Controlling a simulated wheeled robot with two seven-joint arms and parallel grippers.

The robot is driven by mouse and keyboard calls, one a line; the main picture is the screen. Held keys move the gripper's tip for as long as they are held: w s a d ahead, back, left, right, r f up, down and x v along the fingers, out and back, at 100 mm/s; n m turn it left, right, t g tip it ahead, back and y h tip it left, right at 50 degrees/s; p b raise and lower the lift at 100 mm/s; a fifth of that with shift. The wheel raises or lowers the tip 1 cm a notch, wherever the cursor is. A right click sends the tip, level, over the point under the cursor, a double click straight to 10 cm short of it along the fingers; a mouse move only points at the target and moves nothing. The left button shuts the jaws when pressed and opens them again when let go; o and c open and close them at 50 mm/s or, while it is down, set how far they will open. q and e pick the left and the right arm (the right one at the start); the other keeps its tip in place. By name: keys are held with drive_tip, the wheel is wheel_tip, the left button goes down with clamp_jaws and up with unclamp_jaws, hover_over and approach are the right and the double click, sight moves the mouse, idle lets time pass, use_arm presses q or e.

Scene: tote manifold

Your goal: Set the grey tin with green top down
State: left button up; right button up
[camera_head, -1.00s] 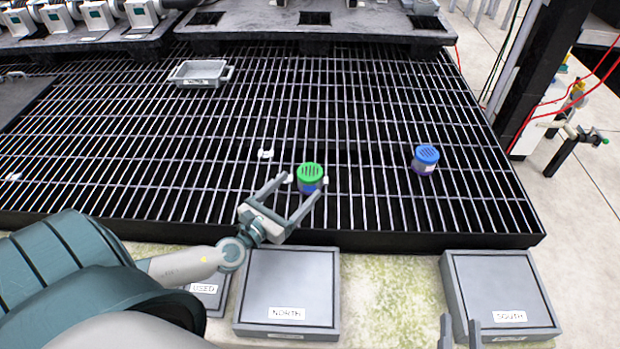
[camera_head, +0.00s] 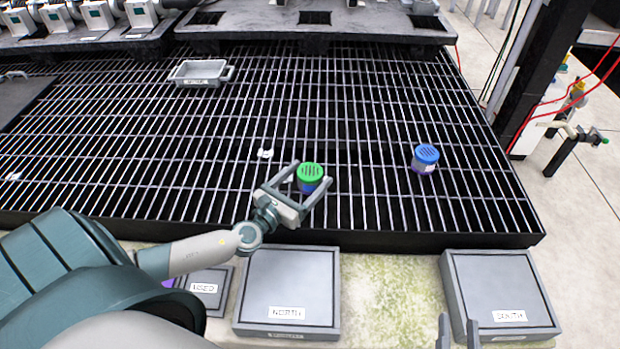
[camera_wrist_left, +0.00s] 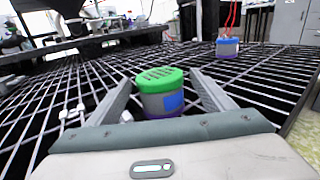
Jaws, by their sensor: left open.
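The grey tin with green top (camera_head: 311,174) stands upright on the dark metal grating. It also shows in the left wrist view (camera_wrist_left: 160,92), with a blue patch on its side and a purple band at its base. My left gripper (camera_head: 310,172) is open, with one finger on each side of the tin. In the left wrist view the fingers (camera_wrist_left: 160,90) look apart from the tin, with a gap on both sides. My right gripper (camera_head: 459,332) shows only as fingertips at the bottom edge, apart from each other.
A similar tin with a blue top (camera_head: 425,158) stands on the grating to the right. A small grey tray (camera_head: 200,73) sits further back. Boxes labelled NORTH (camera_head: 290,285), SOUTH (camera_head: 497,285) and USED (camera_head: 206,287) lie along the front. The grating around the tin is mostly clear.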

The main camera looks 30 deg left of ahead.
use_arm(q)
drive_tip(key=shift+w, duration=0.55)
drive_tip(key=shift+c, duration=0.3)
drive_tip(key=c, duration=1.2)
drive_tip(key=shift+r, duration=0.1)
